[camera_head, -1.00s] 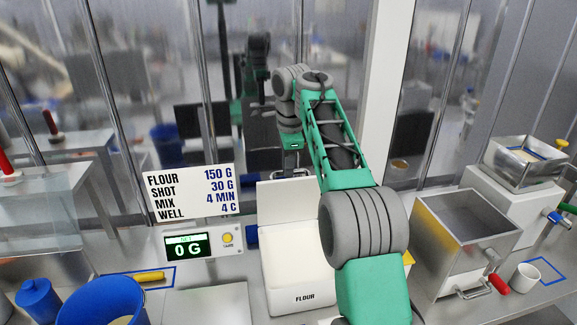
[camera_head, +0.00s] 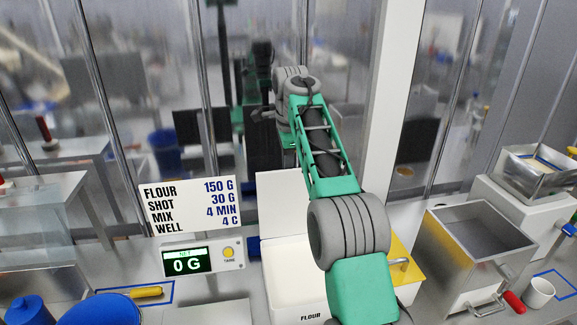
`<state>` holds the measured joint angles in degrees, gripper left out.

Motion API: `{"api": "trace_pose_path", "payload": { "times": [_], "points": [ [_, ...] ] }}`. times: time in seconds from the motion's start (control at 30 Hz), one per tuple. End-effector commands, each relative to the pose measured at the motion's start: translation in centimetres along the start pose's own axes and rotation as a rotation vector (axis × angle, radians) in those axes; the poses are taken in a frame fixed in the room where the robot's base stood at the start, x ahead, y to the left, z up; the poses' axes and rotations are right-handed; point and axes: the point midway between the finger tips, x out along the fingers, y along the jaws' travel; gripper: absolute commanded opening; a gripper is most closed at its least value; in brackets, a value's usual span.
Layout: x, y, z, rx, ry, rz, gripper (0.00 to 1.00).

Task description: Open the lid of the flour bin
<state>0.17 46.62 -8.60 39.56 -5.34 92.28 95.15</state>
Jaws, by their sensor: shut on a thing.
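The flour bin (camera_head: 290,265) is a white box labelled FLOUR at the bottom middle of the view, partly covered by my arm. Its white lid (camera_head: 283,205) stands upright at the back of the bin, so the top of the bin is open. My arm reaches over the bin's right side. My gripper (camera_head: 264,114) is at the arm's far end, above the lid's top edge with a gap in the picture. It is small and dark against the glass. Its fingertips and anything between them cannot be made out.
A sign (camera_head: 191,204) and a scale display (camera_head: 188,261) reading 0 G stand left of the bin. A yellow-sided thing (camera_head: 402,272) shows right of my arm. A metal hopper (camera_head: 470,260) and a white cup (camera_head: 540,292) stand further right.

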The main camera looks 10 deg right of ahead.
Motion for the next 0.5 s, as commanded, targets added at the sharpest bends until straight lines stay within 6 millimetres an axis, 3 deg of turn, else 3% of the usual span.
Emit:
{"api": "trace_pose_path", "payload": {
  "times": [0.2, 0.5],
  "points": [
    [0.14, -1.18, 0.09, 0.001, -0.004, -0.010, 0.00],
    [0.13, -1.26, 0.28, -0.002, -0.006, -0.010, 0.00]
  ]
}}
